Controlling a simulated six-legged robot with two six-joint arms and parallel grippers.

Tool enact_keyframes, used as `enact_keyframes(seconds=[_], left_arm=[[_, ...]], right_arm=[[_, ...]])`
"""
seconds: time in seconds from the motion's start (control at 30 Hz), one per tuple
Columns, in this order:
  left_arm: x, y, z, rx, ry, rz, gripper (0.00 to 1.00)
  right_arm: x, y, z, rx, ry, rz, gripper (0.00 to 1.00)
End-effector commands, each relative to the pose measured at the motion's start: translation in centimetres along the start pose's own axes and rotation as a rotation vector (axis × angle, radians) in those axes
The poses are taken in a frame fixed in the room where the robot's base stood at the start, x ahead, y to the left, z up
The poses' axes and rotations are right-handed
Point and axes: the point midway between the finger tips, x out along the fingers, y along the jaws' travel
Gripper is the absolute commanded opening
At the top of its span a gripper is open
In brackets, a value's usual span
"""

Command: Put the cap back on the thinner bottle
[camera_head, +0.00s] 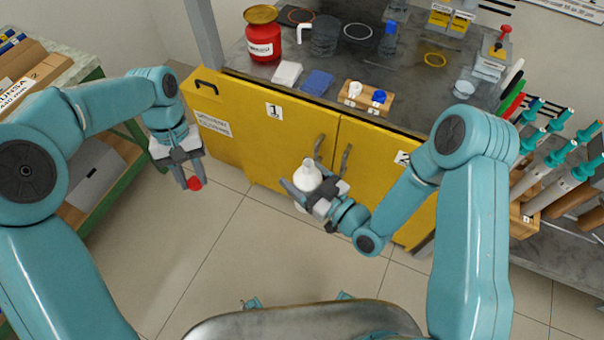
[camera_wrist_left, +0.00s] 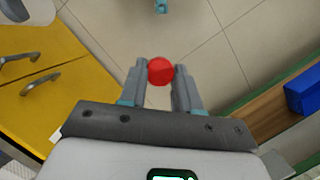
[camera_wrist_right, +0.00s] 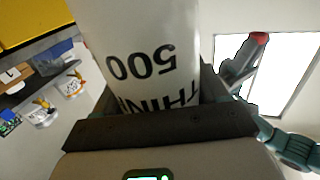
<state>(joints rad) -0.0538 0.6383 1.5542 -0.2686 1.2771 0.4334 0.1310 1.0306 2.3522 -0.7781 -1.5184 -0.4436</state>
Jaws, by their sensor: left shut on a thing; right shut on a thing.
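My left gripper (camera_head: 189,183) is shut on a red cap (camera_head: 195,183), held in the air in front of the yellow cabinet. In the left wrist view the red cap (camera_wrist_left: 161,70) sits between the two fingertips. My right gripper (camera_head: 313,187) is shut on a white bottle (camera_head: 307,177), held upright or nearly so in front of the cabinet doors. In the right wrist view the bottle (camera_wrist_right: 140,50) fills the space between the fingers and bears the print "500" and part of "THIN". The cap and the bottle are well apart.
The yellow cabinet (camera_head: 255,150) has a grey top holding a red can (camera_head: 263,40), a wooden block (camera_head: 369,98) with a white and a blue item, and other containers. A green-framed shelf (camera_head: 110,200) stands left. Tools in a rack (camera_head: 560,160) stand right. Floor between is clear.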

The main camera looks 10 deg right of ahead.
Motion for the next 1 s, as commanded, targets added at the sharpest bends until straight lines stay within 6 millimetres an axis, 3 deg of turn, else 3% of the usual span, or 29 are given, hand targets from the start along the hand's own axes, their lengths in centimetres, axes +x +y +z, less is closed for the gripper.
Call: enact_keyframes(seconds=[0.17, 0.43, 0.7, 0.83, 1.0], left_arm=[[-1.9, 2.2, -0.1, -0.358, 0.004, 0.116, 0.05], [-6.0, 10.7, 1.3, -0.654, 0.005, 0.209, 0.05], [-8.9, 19.5, 5.2, -0.636, 0.006, 0.203, 0.05], [-9.3, 22.1, 7.1, -0.577, 0.005, 0.185, 0.05], [-9.3, 23.5, 8.5, -0.536, 0.004, 0.171, 0.05]], right_arm=[[0.0, 0.0, -0.1, -0.001, 0.001, 0.0, 0.18], [0.0, 0.0, -0.1, -0.001, 0.002, 0.001, 0.18], [0.0, 0.0, -0.1, -0.001, 0.002, 0.001, 0.18], [0.0, 0.0, -0.1, -0.001, 0.002, 0.001, 0.18], [0.0, 0.0, -0.1, -0.001, 0.002, 0.001, 0.18]])
